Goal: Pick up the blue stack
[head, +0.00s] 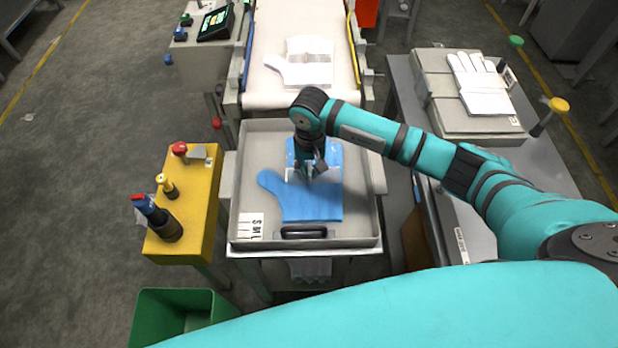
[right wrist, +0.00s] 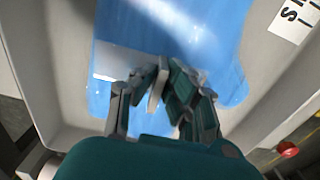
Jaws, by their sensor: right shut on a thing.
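The blue stack (head: 312,207) is a glove-shaped pile of blue film lying in a grey tray (head: 371,215) in the middle of the head view. It also shows in the right wrist view (right wrist: 210,40), shiny and filling much of the tray floor. My right gripper (head: 313,175) reaches down over the middle of the stack. The stack appears still within the tray. My left gripper is not in view.
A conveyor (head: 275,90) with a white glove stack (head: 300,65) lies beyond the tray. A yellow stand (head: 195,200) with knobs and a green bin (head: 150,318) are at left. A table at right holds white gloves (head: 482,85) on a grey block.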

